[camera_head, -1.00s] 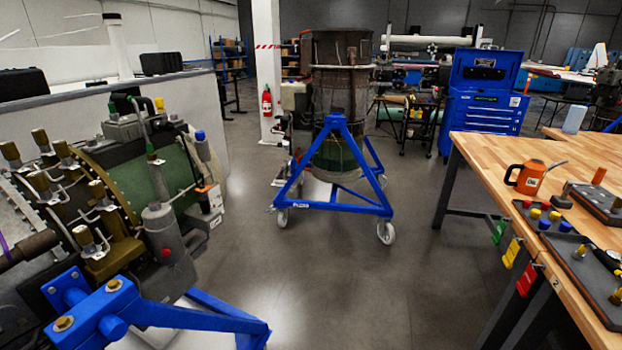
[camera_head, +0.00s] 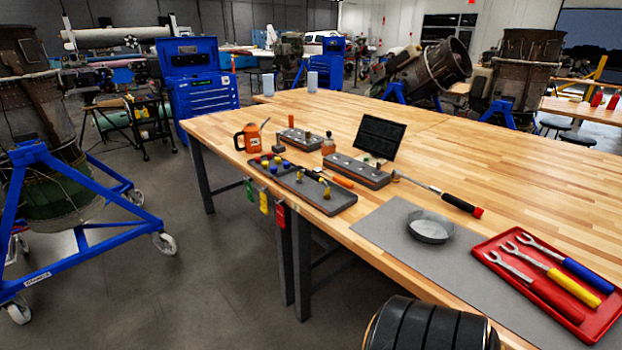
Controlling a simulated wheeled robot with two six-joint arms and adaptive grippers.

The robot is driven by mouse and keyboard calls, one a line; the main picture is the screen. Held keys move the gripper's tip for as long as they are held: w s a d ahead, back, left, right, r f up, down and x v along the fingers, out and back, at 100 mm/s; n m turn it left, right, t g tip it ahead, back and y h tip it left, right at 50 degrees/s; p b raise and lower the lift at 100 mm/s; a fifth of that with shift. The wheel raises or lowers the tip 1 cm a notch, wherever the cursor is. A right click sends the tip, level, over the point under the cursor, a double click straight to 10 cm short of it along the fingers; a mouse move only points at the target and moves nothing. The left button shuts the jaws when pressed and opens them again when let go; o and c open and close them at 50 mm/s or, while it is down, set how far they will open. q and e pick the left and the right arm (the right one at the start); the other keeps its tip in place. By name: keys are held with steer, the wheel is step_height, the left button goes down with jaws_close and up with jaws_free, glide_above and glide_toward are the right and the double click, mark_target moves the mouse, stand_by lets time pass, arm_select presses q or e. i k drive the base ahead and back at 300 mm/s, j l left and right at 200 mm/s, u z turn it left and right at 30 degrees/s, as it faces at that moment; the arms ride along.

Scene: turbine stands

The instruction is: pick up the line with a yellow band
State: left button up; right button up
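I cannot make out a line with a yellow band in this view. A red tray (camera_head: 493,262) on the table's right holds wrenches with red (camera_head: 556,299), yellow (camera_head: 573,280) and blue (camera_head: 583,268) handles. A dark grey tray (camera_head: 327,203) near the table's front edge holds small fittings with yellow, red and blue caps, too small to tell in detail. Neither of my grippers is in view.
The wooden table (camera_head: 480,170) fills the middle and right. A grey mat (camera_head: 378,228) bears a round metal dish (camera_head: 430,226). A blue wheeled stand (camera_head: 88,188) is at left, with clear floor (camera_head: 200,270) between. A black ribbed cylinder (camera_head: 430,328) rises at the bottom edge.

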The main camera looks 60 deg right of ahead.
mark_target(311, 174)
steer(key=z, duration=1.75)
